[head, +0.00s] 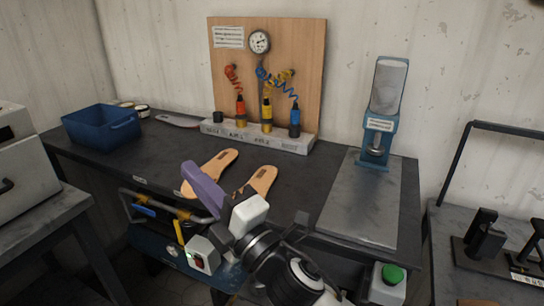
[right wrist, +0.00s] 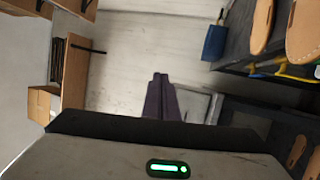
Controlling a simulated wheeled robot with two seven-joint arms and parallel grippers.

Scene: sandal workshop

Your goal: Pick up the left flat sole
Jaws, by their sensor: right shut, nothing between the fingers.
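The left flat sole (head: 218,163), tan and foot-shaped, lies on the dark workbench (head: 165,152). A second tan sole (head: 264,179) lies to its right, partly covered by my right gripper. My right gripper (head: 190,172) has purple fingers, shut and empty. In the head view its fingers overlap the near end of the left sole; I cannot tell their height above it. My left gripper is not in view.
A blue bin (head: 101,125) stands at the bench's left end. A tool board (head: 285,60) with coiled hoses stands behind the soles. A blue press (head: 385,110) on a grey plate (head: 352,205) is at the right. A green button (head: 392,273) is at the front right.

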